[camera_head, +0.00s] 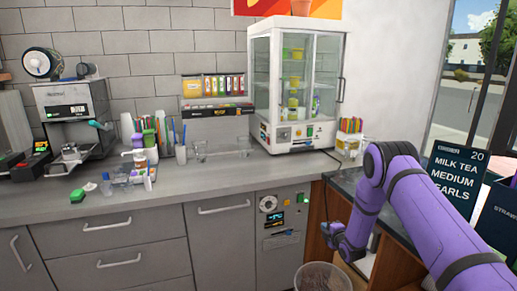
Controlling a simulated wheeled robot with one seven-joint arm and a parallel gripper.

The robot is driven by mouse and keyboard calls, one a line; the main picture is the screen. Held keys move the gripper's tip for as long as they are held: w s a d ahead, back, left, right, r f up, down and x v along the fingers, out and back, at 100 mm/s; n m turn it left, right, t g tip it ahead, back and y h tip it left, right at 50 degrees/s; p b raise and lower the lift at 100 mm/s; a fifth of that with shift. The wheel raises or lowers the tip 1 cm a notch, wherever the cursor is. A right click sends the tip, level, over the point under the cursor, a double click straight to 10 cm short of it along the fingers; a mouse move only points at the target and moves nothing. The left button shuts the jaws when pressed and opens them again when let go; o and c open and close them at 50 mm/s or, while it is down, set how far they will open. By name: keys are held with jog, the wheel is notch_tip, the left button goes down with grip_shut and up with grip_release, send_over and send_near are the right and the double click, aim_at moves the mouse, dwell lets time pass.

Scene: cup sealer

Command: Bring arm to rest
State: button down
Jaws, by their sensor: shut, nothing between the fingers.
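My purple arm (410,200) reaches in from the lower right and bends at an elbow, then hangs down. My gripper (343,246) is small and dark in this view. It is low, in front of the brown wooden cabinet and just above and to the right of a bin (323,278). Its fingers are shut and I see nothing held. Its fine detail is too small to make out.
A grey counter (215,180) with drawers runs along the left and middle. A glass display cabinet (297,85) stands on it. The cup sealer (285,222) panel is below. A black order sign (455,180) stands right of my arm.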

jog(key=s+d+r+m+g+h, duration=0.1)
jog(key=s+r+m+h, duration=0.15)
jog(key=r, duration=1.15)
jog(key=s+d+r+m+g+h, duration=0.15)
jog(key=r+m, duration=0.25)
jog(key=r, duration=1)
jog(key=s+r+m+g, duration=0.2)
jog(key=s+r+m, duration=0.1)
jog(key=s+r, duration=0.6)
jog(key=s+r+m+g, duration=0.1)
jog(key=s+r+m, duration=0.3)
jog(key=s, duration=0.5)
jog(key=s+r+m+g, duration=0.1)
jog(key=s+r, duration=0.6)
jog(key=s, duration=0.2)
jog(key=s+m+g, duration=0.3)
jog(key=s+m, duration=0.2)
jog(key=s, duration=1.9)
jog(key=shift+s+a+f, duration=0.15)
jog(key=shift+s+a, duration=0.05)
jog(key=shift+s, duration=0.2)
jog(key=shift+m+g, duration=0.25)
